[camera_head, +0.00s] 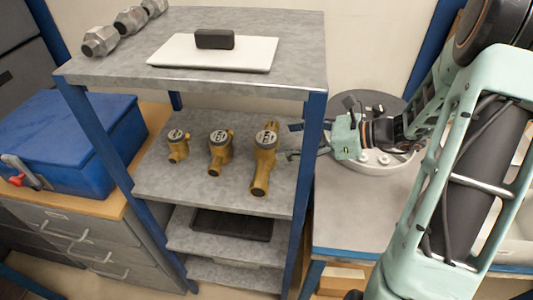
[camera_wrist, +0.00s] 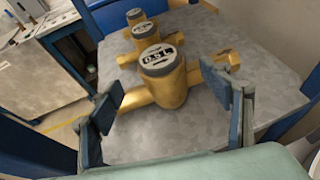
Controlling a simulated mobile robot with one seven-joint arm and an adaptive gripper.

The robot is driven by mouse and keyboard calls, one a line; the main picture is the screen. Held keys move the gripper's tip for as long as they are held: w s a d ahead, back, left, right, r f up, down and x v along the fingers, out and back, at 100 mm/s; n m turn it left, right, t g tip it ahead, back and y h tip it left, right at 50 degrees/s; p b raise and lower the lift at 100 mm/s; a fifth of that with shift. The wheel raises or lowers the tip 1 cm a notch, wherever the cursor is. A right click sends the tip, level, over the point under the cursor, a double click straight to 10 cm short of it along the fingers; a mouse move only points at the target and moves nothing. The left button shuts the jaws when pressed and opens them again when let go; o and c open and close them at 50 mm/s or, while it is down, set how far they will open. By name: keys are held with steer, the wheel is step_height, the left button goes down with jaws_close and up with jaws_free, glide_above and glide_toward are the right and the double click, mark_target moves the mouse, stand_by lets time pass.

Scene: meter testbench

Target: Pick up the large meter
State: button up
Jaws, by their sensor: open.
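Three brass meters with dark round caps stand in a row on the grey shelf (camera_head: 215,190). The large meter (camera_head: 265,160) is the rightmost in the head view, its long pipe body pointing toward the front edge. In the wrist view the large meter (camera_wrist: 165,78) is the nearest, with its labelled cap up. My gripper (camera_head: 294,141) is just right of the large meter in the head view. In the wrist view my gripper (camera_wrist: 163,98) is open, with one finger on each side of the meter body. No contact is clear.
The medium meter (camera_head: 220,151) and small meter (camera_head: 177,146) stand to the left. A blue shelf post (camera_head: 311,130) rises by my gripper. The upper shelf (camera_head: 300,65) is overhead, holding a white board (camera_head: 180,52) and black block (camera_head: 215,39). A blue box (camera_head: 75,140) stands left.

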mark_target(276, 139)
steer(key=p+x, duration=0.1)
steer(key=x, duration=0.4)
steer(key=shift+w+a, duration=0.2)
steer(key=shift+a, duration=0.1)
jaws_close()
steer(key=shift+w+r, duration=0.1)
stand_by(0.4)
